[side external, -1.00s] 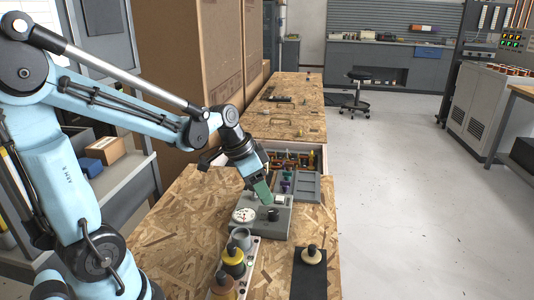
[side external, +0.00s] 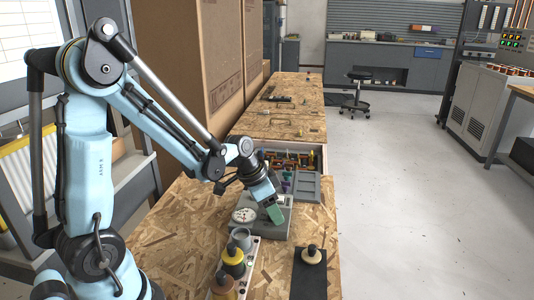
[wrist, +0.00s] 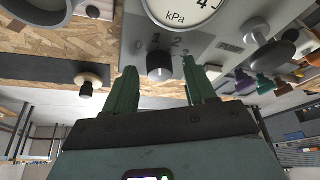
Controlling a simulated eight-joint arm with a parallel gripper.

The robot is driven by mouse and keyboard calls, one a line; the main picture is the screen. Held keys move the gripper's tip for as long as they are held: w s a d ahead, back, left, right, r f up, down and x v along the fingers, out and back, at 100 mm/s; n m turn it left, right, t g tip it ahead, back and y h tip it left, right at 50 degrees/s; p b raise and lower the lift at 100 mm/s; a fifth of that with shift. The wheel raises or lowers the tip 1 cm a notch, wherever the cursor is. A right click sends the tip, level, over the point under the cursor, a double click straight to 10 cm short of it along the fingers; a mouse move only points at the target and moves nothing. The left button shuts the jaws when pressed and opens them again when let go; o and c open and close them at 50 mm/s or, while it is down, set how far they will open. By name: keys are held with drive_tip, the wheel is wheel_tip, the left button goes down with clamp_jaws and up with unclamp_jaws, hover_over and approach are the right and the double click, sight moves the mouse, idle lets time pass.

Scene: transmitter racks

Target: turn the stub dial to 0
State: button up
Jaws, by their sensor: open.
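The stub dial (wrist: 159,66) is a short dark knob on a grey panel (wrist: 135,25) in the wrist view. The numbers 0, 1, 2 and 3 are printed around its far side, with 0 at the left. I cannot tell clearly which number its mark faces. My gripper (wrist: 162,70) has its green fingers open, one on each side of the dial, with a gap to it. In the side external view my gripper (side external: 275,214) is low over the grey box (side external: 268,232) and hides the dial.
A round kPa gauge (wrist: 185,8) sits beside the dial. Yellow-topped bottles (side external: 233,260) and a grey cup (side external: 241,237) stand in front of the box. A round-knobbed piece (side external: 311,254) stands on a black mat at the right.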

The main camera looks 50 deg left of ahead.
clamp_jaws()
idle(0.3)
drive_tip(key=n, duration=0.2)
drive_tip(key=n+y, duration=0.1)
drive_tip(key=shift+d+n+y, duration=0.15)
drive_tip(key=shift+n+y, duration=0.15)
drive_tip(key=shift+n, duration=0.1)
drive_tip(key=shift+n+y, duration=0.7)
drive_tip(key=shift+n, duration=1.3)
